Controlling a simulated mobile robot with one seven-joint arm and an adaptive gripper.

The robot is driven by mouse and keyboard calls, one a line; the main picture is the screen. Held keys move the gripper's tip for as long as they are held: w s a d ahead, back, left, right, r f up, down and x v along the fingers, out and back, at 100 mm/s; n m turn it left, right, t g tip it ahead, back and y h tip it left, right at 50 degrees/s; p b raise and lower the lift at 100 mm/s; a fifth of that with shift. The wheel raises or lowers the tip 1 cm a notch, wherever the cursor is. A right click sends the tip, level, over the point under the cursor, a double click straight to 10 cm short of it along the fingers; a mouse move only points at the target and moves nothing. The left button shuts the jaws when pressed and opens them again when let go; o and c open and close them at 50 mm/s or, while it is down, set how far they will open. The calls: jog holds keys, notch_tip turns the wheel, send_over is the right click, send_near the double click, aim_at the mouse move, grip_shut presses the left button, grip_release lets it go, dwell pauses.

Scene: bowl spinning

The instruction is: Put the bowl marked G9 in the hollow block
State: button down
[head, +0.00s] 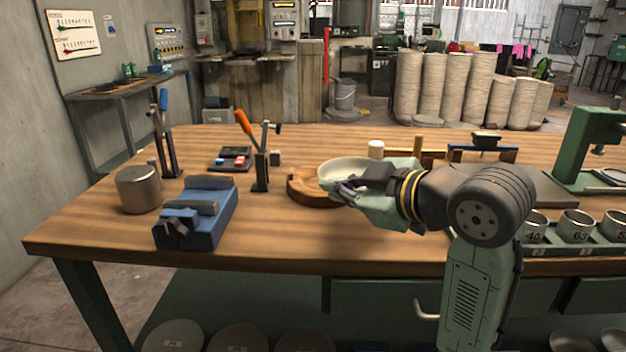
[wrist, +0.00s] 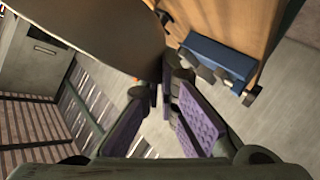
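A pale, shallow bowl (head: 343,166) is at the middle of the bench in the head view, held by its near right side. No G9 mark is readable on it. My gripper (head: 346,187) reaches in from the right and looks shut on the bowl's rim. In the wrist view, the bowl's brown, shaded surface (wrist: 95,28) fills the upper left, and its edge meets the fingertips of my gripper (wrist: 163,88). The round wooden hollow block (head: 310,190) lies on the bench below and slightly left of the bowl. The bowl and my gripper hide part of its hollow.
A blue vise (head: 197,212) and a metal cylinder (head: 138,190) stand to the left. An orange-handled clamp (head: 261,160) stands just behind left of the block. Numbered cups (head: 575,225) sit in a tray at right, near a green press (head: 585,150). The front bench strip is clear.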

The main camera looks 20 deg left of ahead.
jog(key=p, duration=0.3)
send_over(308, 189)
jog(key=shift+f, duration=0.7)
notch_tip(308, 189, down, 4)
jog(key=shift+r+p, duration=0.25)
jog(key=shift+p, duration=0.25)
jog(key=shift+s+a+f+b, duration=0.1)
jog(key=shift+f+b, duration=0.4)
jog(key=shift+f, duration=0.2)
jog(key=c, duration=2.1)
grip_release()
jog(key=shift+f, duration=0.1)
